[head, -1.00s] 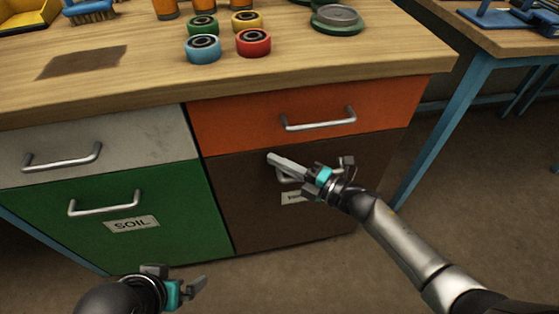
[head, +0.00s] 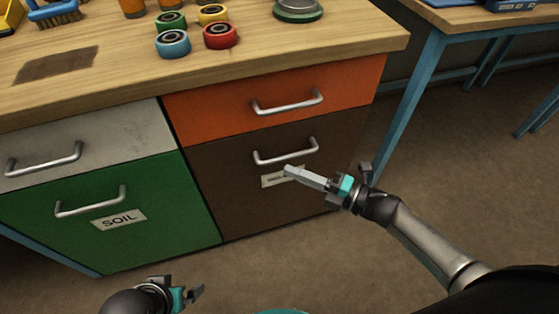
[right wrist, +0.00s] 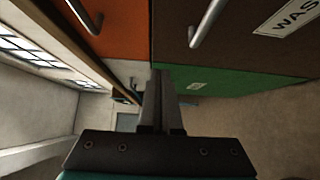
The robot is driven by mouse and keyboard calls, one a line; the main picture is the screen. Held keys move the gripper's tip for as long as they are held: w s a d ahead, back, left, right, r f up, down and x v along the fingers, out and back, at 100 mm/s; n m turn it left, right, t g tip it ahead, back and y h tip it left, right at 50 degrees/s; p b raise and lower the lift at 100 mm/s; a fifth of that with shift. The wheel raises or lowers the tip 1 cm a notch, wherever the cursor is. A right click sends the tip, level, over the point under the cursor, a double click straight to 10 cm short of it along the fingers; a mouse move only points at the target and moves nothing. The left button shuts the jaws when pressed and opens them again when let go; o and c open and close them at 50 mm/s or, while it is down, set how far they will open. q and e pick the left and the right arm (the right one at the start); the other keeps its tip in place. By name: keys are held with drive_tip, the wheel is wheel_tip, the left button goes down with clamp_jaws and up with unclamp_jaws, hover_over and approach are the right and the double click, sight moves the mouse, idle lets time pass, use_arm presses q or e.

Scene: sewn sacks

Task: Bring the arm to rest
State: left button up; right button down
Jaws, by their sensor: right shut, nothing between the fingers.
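My right gripper (head: 287,171) is shut and empty. In the head view it points left, its tips in front of the label of the brown drawer (head: 215,190), just below that drawer's handle (head: 286,153). In the right wrist view its closed fingers (right wrist: 160,80) point away from the camera, with the brown drawer (right wrist: 245,45) above and to the right. My left gripper (head: 195,293) is low at the bottom of the head view, in front of the green drawer; its jaw gap is unclear.
The workbench has an orange drawer (head: 215,108), a grey drawer (head: 120,140) and a green SOIL drawer (head: 160,220), all closed. Coloured rolls stand on the top (head: 120,75). A blue-legged table (head: 410,100) stands at the right. Floor is free at the right (head: 480,210).

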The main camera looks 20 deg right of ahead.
drive_tip(key=shift+s+d, duration=0.2)
drive_tip(key=shift+s, duration=0.05)
